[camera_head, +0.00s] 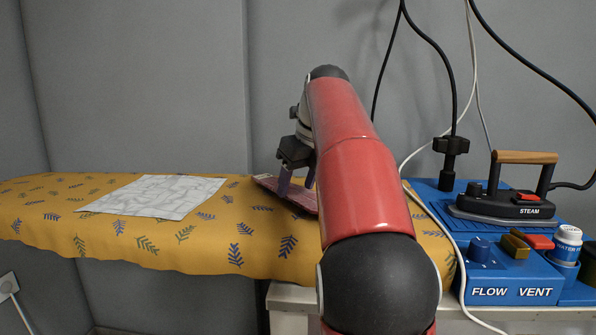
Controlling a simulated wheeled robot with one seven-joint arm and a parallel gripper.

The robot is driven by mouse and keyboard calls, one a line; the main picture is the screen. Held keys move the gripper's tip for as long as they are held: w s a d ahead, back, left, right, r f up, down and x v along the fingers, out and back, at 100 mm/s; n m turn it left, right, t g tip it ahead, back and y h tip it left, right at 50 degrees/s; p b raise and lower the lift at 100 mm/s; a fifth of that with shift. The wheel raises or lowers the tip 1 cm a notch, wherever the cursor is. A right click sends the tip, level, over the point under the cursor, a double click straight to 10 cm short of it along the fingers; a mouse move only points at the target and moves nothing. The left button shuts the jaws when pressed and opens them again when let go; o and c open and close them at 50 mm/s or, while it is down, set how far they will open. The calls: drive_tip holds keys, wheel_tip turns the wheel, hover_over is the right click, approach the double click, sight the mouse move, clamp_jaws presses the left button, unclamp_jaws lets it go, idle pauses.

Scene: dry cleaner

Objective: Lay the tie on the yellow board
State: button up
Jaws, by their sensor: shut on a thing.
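The yellow board (150,241) has a leaf-patterned cover and stretches across the left and middle of the view. A flat dark red item with a patterned surface, which looks like the tie (268,183), is at the right part of the board, partly hidden by my red arm. My gripper (297,187) points down at it and is shut on it. From this view I cannot tell whether the tie rests on the board or is just above it.
A pale grey patterned cloth (153,196) lies flat on the board's left half. At the right, a steam iron (512,206) stands on a blue unit (512,290) with knobs and a white bottle (567,243). Cables hang behind. Yellow surface is bare around the cloth.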

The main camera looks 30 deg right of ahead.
sight(305, 195)
drive_tip(key=shift+f, duration=0.3)
drive_tip(key=shift+f+b, duration=0.35)
drive_tip(key=shift+f, duration=0.2)
drive_tip(key=o, duration=1.1)
drive_tip(key=p+v, duration=0.1)
drive_tip(key=v, duration=0.4)
drive_tip(key=shift+s+d+r, duration=0.1)
drive_tip(key=shift+r, duration=0.25)
drive_tip(key=shift+v, duration=1.05)
drive_tip(key=shift+s, duration=0.1)
